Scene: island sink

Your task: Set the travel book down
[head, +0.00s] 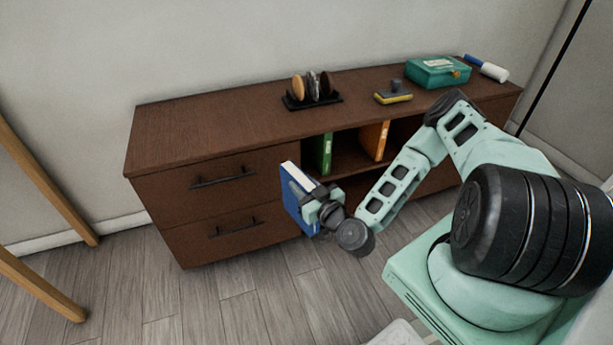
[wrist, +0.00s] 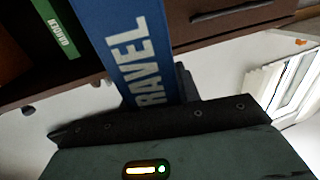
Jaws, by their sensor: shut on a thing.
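The travel book (head: 293,200) is blue with white page edges, and it is held upright and slightly tilted in front of the brown cabinet. My gripper (head: 318,200) is shut on it. In the wrist view the book (wrist: 125,45) shows its spine with white letters reading "RAVEL"; the first letter is not clear. The gripper's fingers are mostly hidden in the wrist view. The cabinet (head: 220,135) has an open shelf to the right of its drawers, and the book is in front of the shelf's left side, apart from the green book (head: 325,153) inside.
An orange book (head: 375,140) stands in the shelf with a gap between it and the green book. On the cabinet top are a rack with discs (head: 312,100), a yellow-based block (head: 393,97), a teal box (head: 437,71) and a white-and-blue bottle (head: 487,68). The cabinet top's left is bare.

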